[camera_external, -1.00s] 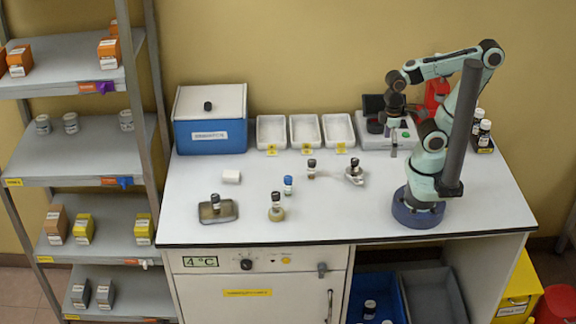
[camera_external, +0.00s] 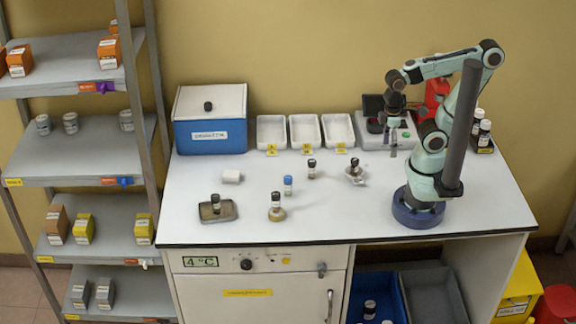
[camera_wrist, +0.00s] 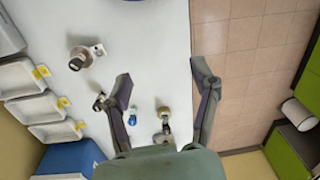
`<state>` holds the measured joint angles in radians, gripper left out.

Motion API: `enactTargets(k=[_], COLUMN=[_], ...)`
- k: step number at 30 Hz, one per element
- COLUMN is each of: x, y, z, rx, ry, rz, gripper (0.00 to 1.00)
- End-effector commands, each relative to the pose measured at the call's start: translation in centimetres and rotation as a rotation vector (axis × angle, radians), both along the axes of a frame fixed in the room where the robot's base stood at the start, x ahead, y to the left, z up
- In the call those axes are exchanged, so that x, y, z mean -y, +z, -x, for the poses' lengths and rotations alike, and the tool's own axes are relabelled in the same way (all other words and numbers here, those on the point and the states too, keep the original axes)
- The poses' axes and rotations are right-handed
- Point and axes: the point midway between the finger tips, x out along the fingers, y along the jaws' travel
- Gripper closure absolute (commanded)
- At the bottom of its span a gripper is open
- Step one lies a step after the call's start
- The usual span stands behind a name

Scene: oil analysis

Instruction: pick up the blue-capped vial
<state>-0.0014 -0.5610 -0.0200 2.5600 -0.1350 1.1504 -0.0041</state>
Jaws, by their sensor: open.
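The blue-capped vial (camera_external: 288,185) stands upright near the middle of the white bench. In the wrist view it is the small blue thing (camera_wrist: 133,115) close to the left finger in the picture. My gripper (camera_external: 391,146) hangs over the right back of the bench, well to the right of the vial and apart from it. The wrist view shows its two fingers (camera_wrist: 163,80) spread wide, with nothing held between them.
A blue box (camera_external: 210,136) and white trays (camera_external: 271,132) line the back.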

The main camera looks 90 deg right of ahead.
Motion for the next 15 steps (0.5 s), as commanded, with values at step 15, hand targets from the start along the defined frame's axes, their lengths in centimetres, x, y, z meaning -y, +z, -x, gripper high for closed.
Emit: enactTargets(k=[15], x=[0.2], y=[3.2], z=[-19.0], rx=[0.611], ry=[0.338], rz=[0.024], gripper=[0.39])
